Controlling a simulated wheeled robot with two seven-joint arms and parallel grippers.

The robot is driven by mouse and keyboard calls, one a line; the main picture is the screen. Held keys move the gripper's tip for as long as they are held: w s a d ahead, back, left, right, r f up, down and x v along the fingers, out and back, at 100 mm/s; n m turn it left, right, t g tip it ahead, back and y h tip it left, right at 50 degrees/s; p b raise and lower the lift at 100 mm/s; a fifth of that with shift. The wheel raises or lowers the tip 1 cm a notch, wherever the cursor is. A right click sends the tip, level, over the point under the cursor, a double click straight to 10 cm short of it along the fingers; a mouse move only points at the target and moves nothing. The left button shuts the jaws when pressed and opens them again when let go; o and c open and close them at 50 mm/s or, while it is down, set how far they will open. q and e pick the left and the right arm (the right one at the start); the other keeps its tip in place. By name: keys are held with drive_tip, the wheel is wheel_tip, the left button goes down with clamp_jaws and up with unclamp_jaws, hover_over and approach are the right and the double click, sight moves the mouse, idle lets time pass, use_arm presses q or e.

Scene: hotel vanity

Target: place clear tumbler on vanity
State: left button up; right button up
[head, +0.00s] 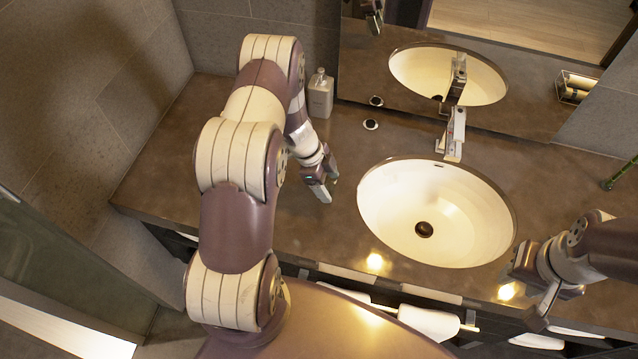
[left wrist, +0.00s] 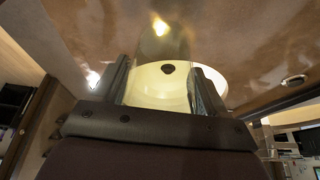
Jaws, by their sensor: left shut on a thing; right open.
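My left gripper (head: 322,188) is low over the brown vanity top (head: 285,225), left of the sink. In the left wrist view its two fingers (left wrist: 162,72) stand on either side of a see-through shape, the clear tumbler (left wrist: 163,42). The gripper is shut on it. The tumbler is hard to make out in the head view, mostly hidden by the gripper. I cannot tell whether its base touches the vanity. My right gripper (head: 535,282) is open and empty near the front edge at the right of the sink.
A white sink (head: 395,215) with a metal tap (head: 455,135) fills the middle. A soap bottle (head: 320,95) and a small round item (head: 371,124) stand near the mirror (head: 365,65). White towels (head: 428,322) hang below the front edge. The counter at left is clear.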

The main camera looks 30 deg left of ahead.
use_arm(q)
drive_tip(key=f, duration=0.1)
drive_tip(key=f+p, duration=0.1)
drive_tip(key=f, duration=0.2)
drive_tip(key=shift+s+a+f, duration=0.25)
drive_tip(key=shift+s, duration=0.1)
drive_tip(key=shift+f, duration=0.1)
drive_tip(key=shift+f, duration=0.2)
drive_tip(key=o, duration=1.1)
drive_tip(key=shift+o, duration=0.2)
